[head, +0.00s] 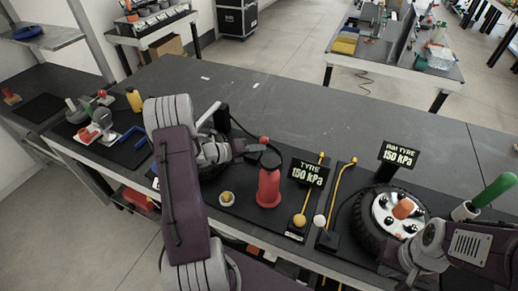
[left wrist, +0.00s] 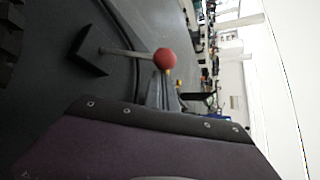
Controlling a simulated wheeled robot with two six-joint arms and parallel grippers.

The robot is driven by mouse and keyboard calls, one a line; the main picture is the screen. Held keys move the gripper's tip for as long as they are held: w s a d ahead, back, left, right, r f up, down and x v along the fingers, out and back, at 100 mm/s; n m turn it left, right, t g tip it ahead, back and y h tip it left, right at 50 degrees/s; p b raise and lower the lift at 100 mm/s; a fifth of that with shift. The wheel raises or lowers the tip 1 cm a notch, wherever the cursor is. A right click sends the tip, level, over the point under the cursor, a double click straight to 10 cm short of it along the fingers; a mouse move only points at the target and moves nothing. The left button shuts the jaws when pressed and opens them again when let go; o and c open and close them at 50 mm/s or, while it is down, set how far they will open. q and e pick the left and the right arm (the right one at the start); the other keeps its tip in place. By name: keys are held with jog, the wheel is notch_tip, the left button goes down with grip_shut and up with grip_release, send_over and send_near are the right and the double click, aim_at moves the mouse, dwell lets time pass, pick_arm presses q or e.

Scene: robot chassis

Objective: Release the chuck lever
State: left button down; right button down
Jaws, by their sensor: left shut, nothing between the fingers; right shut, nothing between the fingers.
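The chuck lever shows in the left wrist view as a grey rod with a red ball knob (left wrist: 165,58), standing out from a dark base. In the head view a small red knob (head: 263,139) sits beside the tip of my left gripper (head: 258,147). My left gripper is shut and empty, close to the knob; I cannot tell if they touch. My left arm hides much of the chuck area in the head view. My right gripper (head: 404,262) is shut and empty, low at the right by the wheel.
A red cone-shaped part (head: 269,188) stands right of my left gripper. A tyre on a wheel (head: 384,222), a "TYRE 150 kPa" sign (head: 309,173), an "RIM TYRE 150 kPa" sign (head: 400,155) and yellow-tipped rods crowd the right. The bench's back strip (head: 300,110) is clear.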

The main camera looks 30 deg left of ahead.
pick_arm(q)
jog(key=shift+s+a+r+n+t+h+p, duration=0.1)
jog(key=shift+a+r+n+t+h+p, duration=0.2)
jog(key=shift+a, duration=0.45)
jog(key=shift+a+r+n+t+h+p, duration=0.15)
jog(key=shift+a+n+h+p, duration=0.25)
jog(key=shift+a, duration=0.35)
jog(key=shift+s+a+r+n+t+h+p, duration=0.1)
jog(key=shift+a+n+t+h+p, duration=0.25)
jog(key=shift+a, duration=0.5)
jog(key=d+r, duration=1.1)
jog(key=shift+w+d, duration=0.35)
jog(key=shift+d, duration=0.05)
